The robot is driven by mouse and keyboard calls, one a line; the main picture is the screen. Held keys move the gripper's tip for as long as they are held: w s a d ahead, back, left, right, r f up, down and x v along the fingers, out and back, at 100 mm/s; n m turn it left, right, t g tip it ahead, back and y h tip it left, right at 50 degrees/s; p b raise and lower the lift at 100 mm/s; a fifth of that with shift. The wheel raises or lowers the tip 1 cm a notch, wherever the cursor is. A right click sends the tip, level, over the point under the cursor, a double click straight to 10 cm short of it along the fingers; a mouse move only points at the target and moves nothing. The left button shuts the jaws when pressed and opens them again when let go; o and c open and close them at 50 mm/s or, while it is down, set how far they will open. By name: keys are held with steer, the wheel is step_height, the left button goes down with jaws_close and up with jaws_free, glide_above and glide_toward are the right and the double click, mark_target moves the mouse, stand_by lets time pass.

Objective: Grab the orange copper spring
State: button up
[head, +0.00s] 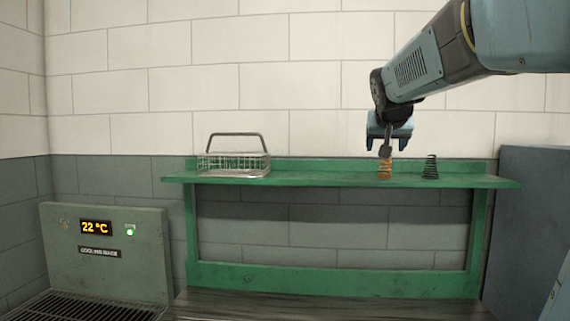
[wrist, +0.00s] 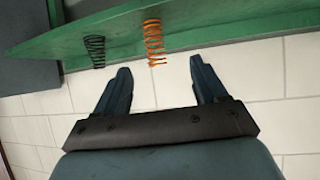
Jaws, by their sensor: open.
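The orange copper spring (head: 385,169) stands upright on the green shelf (head: 310,181), right of its middle. My gripper (head: 386,146) is above and close to it in the head view, pointing down, with its lower part overlapping the spring's top. In the wrist view the orange spring (wrist: 154,42) lies ahead of the open, empty fingers (wrist: 157,82), roughly in line with the gap between them. The spring appears beyond the fingertips, not between them. I cannot tell the exact distance.
A dark spring (head: 430,167) stands on the shelf right of the orange one; it also shows in the wrist view (wrist: 94,51). A wire basket (head: 233,164) with a raised handle sits on the shelf's left. A cooling unit (head: 108,255) reading 22 °C stands lower left. The shelf's middle is clear.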

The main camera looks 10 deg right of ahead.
step_height(320, 180, up, 2)
steer(key=w+d, duration=0.3)
glide_above(385, 163)
steer(key=s, duration=0.2)
steer(key=f, duration=0.3)
steer(key=shift+w+a+f+h, duration=0.1)
steer(key=shift+w+a+h, duration=0.05)
steer(key=shift+a+h, duration=0.15)
steer(key=shift+x, duration=3.2)
steer(key=shift+a, duration=0.15)
steer(key=shift+c, duration=0.4)
steer(key=c, duration=1)
